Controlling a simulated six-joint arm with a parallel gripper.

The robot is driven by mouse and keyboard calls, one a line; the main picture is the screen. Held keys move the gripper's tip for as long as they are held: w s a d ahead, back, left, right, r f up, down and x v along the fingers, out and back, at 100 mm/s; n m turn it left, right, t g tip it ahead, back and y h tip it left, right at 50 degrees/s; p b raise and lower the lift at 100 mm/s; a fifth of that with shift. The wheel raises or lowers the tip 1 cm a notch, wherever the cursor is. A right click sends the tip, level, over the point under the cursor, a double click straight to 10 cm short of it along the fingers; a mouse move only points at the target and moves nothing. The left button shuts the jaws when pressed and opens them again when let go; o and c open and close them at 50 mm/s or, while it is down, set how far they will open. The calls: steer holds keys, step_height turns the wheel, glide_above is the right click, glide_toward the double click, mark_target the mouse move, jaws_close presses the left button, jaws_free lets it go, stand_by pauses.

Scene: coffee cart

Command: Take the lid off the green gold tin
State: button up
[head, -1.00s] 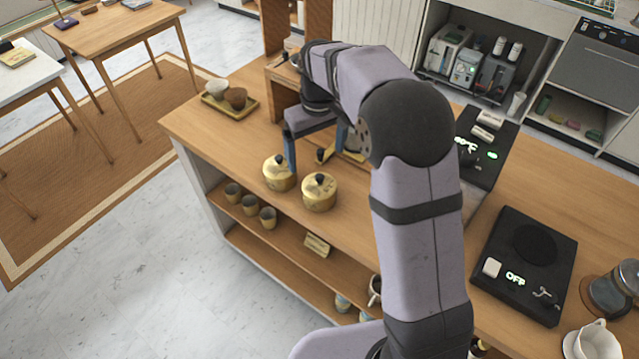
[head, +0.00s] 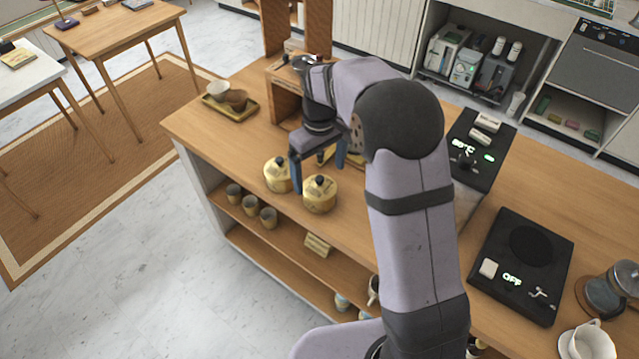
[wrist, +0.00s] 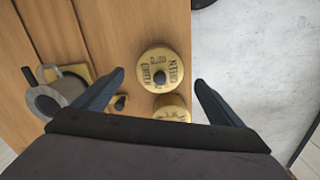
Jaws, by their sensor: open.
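Two lidded gold tins with black knobs stand upright on the wooden counter. The right tin (head: 319,196) and the left tin (head: 277,177) look alike, and I cannot tell which is the green gold one. Both lids are on. In the wrist view, one tin (wrist: 176,62) shows whole between my fingers, with dark lettering around its knob; the other tin (wrist: 171,104) is partly hidden by the gripper body. My gripper (head: 318,174) is open and empty, its blue fingers pointing down near the tins. The wrist view shows its fingertips (wrist: 159,77) apart on either side.
A small dark-knobbed gold item (wrist: 120,102) and a metal jug (wrist: 44,101) by a gold tray are beside the tins. Cups (head: 268,218) are on the shelf below. The counter edge drops to the floor.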

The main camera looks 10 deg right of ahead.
mark_target(320, 178)
steer(key=shift+f+p, duration=0.45)
steer(key=shift+f, duration=1.2)
steer(key=shift+c, duration=0.6)
steer(key=c, duration=1)
steer(key=shift+r, duration=0.15)
